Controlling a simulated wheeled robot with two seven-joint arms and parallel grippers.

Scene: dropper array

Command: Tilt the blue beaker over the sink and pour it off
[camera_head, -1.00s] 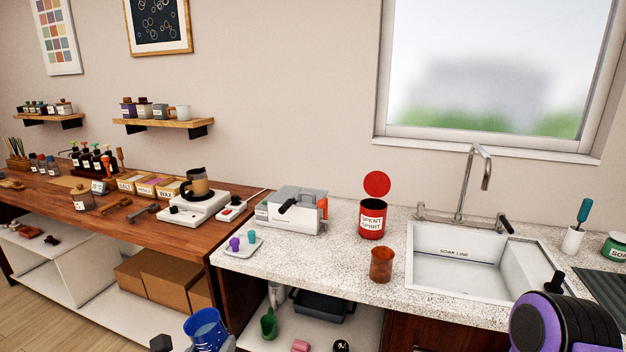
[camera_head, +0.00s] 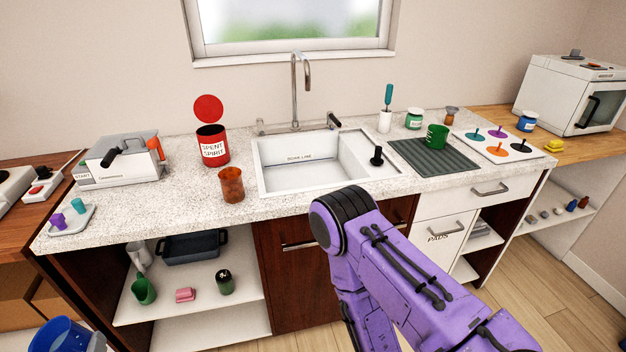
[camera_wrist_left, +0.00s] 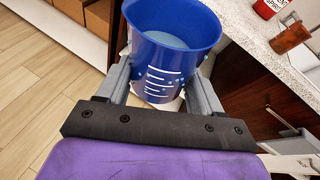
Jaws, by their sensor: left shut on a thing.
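The blue beaker (camera_head: 66,337) is at the bottom left corner of the head view, below the counter level and left of the sink. In the left wrist view the beaker (camera_wrist_left: 172,45) is upright or nearly so, with white marks on its side and pale liquid inside. My left gripper (camera_wrist_left: 160,88) is shut on it, one finger on each side. The white sink (camera_head: 262,170) is set in the speckled counter, with a "SOAK LINE" label inside. My right arm shows in front of the counter, but its gripper is out of view.
A brown beaker (camera_head: 231,185) and a red "SPENT SPIRIT" can (camera_head: 213,150) stand left of the sink. The faucet (camera_head: 294,85) rises behind it. A green mug (camera_head: 437,137) stands on the ribbed drain mat (camera_head: 420,158) to the right. The front counter edge lies before the sink.

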